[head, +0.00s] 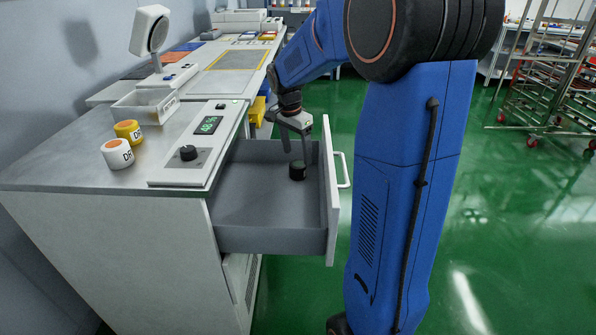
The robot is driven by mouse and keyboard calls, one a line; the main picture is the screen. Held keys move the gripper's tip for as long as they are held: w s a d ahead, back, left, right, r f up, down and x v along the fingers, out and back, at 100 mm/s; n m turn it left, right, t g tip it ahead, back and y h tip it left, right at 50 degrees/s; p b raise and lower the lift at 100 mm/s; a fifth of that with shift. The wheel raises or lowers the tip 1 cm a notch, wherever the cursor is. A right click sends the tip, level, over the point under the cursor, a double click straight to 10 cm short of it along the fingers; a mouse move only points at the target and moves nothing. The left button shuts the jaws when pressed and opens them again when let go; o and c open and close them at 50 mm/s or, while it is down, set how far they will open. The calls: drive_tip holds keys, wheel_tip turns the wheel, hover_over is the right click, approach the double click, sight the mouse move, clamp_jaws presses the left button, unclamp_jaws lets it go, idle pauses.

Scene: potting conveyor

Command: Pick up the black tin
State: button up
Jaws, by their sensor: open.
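The black tin (297,171) is a small dark cylinder. It stands upright on the floor of the open grey drawer (262,240), near the drawer's white front panel. My gripper (297,160) points down into the drawer just above the tin. Its jaws are open, and the fingertips reach close to the tin's top. I cannot tell from this view whether a finger touches the tin or passes beside it.
The drawer front (330,205) has a white handle (343,170). On the counter (60,165) stand a white jar (117,154), a yellow jar (129,131) and a control panel with a black knob (188,153). The rest of the drawer looks empty. Wire racks (555,90) stand far right.

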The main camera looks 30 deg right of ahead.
sight(298, 164)
drive_tip(key=shift+d+f, duration=0.15)
drive_tip(key=shift+f, duration=1.4)
drive_tip(key=shift+d+f, duration=0.1)
drive_tip(key=shift+f, duration=1.4)
drive_tip(key=shift+c, duration=0.6)
drive_tip(key=c, duration=1.1)
